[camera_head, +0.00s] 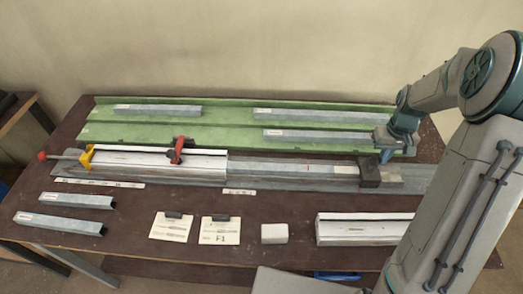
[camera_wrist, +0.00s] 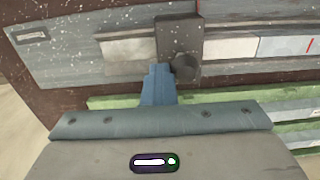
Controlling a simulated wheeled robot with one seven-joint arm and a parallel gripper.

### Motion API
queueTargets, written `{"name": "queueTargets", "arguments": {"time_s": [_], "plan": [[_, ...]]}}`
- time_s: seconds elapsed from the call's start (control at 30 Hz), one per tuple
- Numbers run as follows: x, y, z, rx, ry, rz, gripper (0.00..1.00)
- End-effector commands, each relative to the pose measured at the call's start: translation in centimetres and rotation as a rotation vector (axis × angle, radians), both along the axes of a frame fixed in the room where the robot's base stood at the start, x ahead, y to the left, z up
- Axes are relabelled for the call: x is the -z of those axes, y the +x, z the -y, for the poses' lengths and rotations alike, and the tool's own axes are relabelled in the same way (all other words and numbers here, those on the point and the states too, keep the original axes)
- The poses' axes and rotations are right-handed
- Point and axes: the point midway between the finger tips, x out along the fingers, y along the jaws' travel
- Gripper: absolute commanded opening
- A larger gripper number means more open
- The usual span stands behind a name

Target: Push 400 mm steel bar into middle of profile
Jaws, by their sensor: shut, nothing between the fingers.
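The pale profile (camera_head: 155,162) lies in the long grey channel at the left, under a yellow clamp (camera_head: 88,157) and a red clamp (camera_head: 178,150). A long grey steel bar (camera_head: 270,167) lies in line with it on the right, with a red mark and a pale section. Its label is too small to read for a length. A dark block (camera_head: 370,175) sits across the channel at the right; it also shows, with a round knob, in the wrist view (camera_wrist: 180,38). My gripper (camera_head: 387,157) is shut and empty beside this block; its blue fingers show in the wrist view (camera_wrist: 158,72).
A green tray (camera_head: 225,120) at the back holds several grey bars. Two short bars (camera_head: 75,200) lie front left. Two cards (camera_head: 220,230), a white block (camera_head: 274,234) and another pale profile (camera_head: 365,228) lie along the front. Bare brown bench lies between them.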

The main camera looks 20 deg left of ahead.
Motion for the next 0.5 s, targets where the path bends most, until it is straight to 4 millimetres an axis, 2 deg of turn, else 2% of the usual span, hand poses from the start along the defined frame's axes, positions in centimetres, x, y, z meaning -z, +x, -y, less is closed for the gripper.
{"name": "queueTargets", "arguments": {"time_s": [0.5], "plan": [[0.0,-0.8,-4.0,-0.003,0.001,0.002,0.0]]}}
